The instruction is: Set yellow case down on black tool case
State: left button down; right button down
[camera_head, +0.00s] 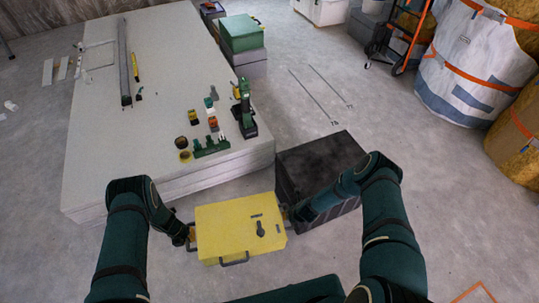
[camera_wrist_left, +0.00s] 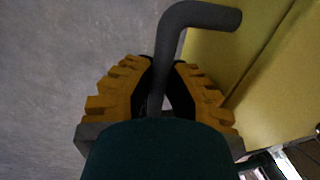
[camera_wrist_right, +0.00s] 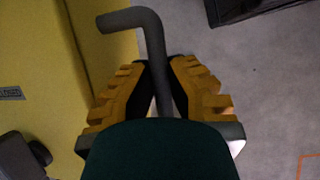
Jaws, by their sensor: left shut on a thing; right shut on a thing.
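The yellow case (camera_head: 225,215) is held between my two grippers in the head view, in front of the stacked panels and left of the black tool case. My left gripper (camera_head: 190,236) is shut on a dark bar handle at the case's left end; the handle (camera_wrist_left: 200,15) shows between its fingers (camera_wrist_left: 160,85). My right gripper (camera_head: 287,213) is shut on the handle (camera_wrist_right: 130,18) at the right end, between its fingers (camera_wrist_right: 162,85). The black tool case (camera_head: 290,172) stands on the floor, its top bare, partly hidden by my right arm.
A stack of pale panels (camera_head: 90,150) lies on the left, with a green-black power tool (camera_head: 245,115) and several small items near its corner. Green and grey cases (camera_head: 240,35) stand behind. Two thin rods (camera_head: 313,97) lie on open floor.

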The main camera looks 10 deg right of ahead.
aim_at(320, 166)
jog(key=k+l, duration=0.15)
jog(key=l, duration=0.2)
jog(key=k+l, duration=0.1)
jog(key=l, duration=0.25)
jog(key=k+l+z, duration=0.1)
jog(key=l, duration=0.25)
jog(key=k+l, duration=0.15)
jog(key=l, duration=0.2)
jog(key=k+l, duration=0.15)
jog(key=l, duration=0.2)
jog(key=z, duration=0.05)
